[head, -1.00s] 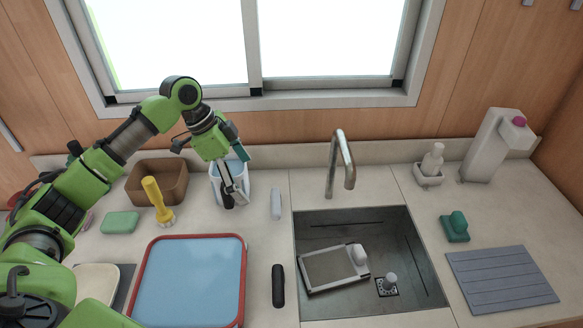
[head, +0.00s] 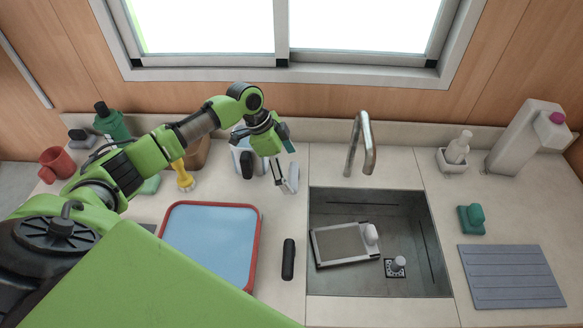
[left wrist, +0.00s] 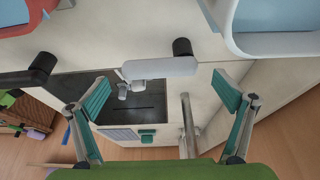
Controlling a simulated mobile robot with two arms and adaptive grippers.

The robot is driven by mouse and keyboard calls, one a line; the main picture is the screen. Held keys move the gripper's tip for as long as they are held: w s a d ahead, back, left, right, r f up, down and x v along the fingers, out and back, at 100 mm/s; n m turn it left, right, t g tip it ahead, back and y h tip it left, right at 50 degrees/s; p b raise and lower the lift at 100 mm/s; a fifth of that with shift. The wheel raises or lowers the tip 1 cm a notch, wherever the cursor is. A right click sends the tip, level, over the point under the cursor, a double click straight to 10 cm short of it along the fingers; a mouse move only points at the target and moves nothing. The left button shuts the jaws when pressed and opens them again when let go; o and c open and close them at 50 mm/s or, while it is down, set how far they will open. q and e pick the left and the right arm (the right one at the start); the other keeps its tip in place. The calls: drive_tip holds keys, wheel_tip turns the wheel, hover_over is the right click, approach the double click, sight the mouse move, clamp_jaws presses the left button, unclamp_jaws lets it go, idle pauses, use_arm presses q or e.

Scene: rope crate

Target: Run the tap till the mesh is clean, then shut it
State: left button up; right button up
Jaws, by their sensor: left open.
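The tap (head: 361,143) is a bent metal spout behind the sink (head: 430,240); it also shows in the left wrist view (left wrist: 187,125). I see no water stream from it. The mesh (head: 340,244) is a grey panel in a white frame, lying in the sink with a white knob-like piece at its right end. My left gripper (head: 283,168) is open above the counter, left of the tap. A pale grey bar (head: 293,178) is close by it; in the left wrist view this bar (left wrist: 158,68) appears between the open fingers (left wrist: 161,86), apparently not gripped. My right gripper is out of view.
A red-rimmed blue tray (head: 258,235) and a black object (head: 288,260) lie left of the sink. A white container (head: 238,158) and yellow-handled tool (head: 182,175) stand behind. Right are a teal scrubber (head: 472,219), grey ridged mat (head: 512,277) and soap bottle (head: 459,147).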

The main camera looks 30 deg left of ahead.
use_arm(q)
drive_tip(key=shift+x, duration=0.85)
drive_tip(key=c, duration=1.6)
